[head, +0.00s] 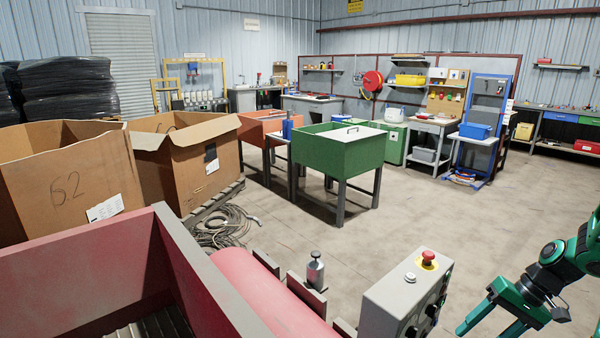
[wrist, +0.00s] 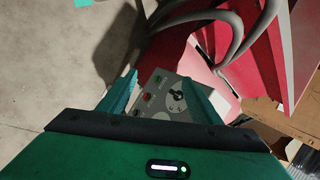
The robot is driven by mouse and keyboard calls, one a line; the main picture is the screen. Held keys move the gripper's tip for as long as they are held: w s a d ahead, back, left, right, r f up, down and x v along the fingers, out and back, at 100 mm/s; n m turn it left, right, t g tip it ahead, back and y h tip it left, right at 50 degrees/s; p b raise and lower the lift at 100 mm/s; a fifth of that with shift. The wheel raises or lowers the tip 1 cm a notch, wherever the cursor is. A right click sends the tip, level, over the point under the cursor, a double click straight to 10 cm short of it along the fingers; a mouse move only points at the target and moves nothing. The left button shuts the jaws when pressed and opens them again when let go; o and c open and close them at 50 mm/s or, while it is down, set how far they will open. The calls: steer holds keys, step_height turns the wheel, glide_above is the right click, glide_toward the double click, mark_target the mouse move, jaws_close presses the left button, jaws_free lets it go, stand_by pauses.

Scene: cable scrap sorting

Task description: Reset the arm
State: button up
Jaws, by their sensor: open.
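My arm is green and black and reaches in from the right edge of the head view. My gripper (head: 497,322) hangs low at the lower right there, to the right of a grey control box (head: 395,300). The box has a red button on a yellow base on top. In the wrist view my gripper (wrist: 158,95) shows two green fingers, spread apart with nothing held between them. The control box's panel (wrist: 165,97) with its dial and buttons shows behind and between the fingers. I cannot tell the exact gap to it.
A red machine (head: 290,305) with a red hopper (head: 85,260) fills the lower left. Cardboard boxes (head: 70,180) stand behind it, with a cable coil (head: 222,228) on the floor. A green bin on legs (head: 340,152) stands mid-room. The floor (head: 460,215) at centre right is clear.

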steer(key=s+a+r+m+h, duration=0.1)
steer(key=s+a+r+h, duration=0.1)
steer(key=s+r, duration=0.6)
steer(key=s+a+r+m+h, duration=0.1)
steer(key=s+a+r+h, duration=0.1)
steer(key=s+r, duration=0.6)
steer(key=shift+s+a+r+h, duration=0.2)
steer(key=shift+s+r+h, duration=0.15)
steer(key=shift+s+h, duration=0.7)
steer(key=shift+s+y, duration=0.2)
steer(key=shift+y, duration=0.05)
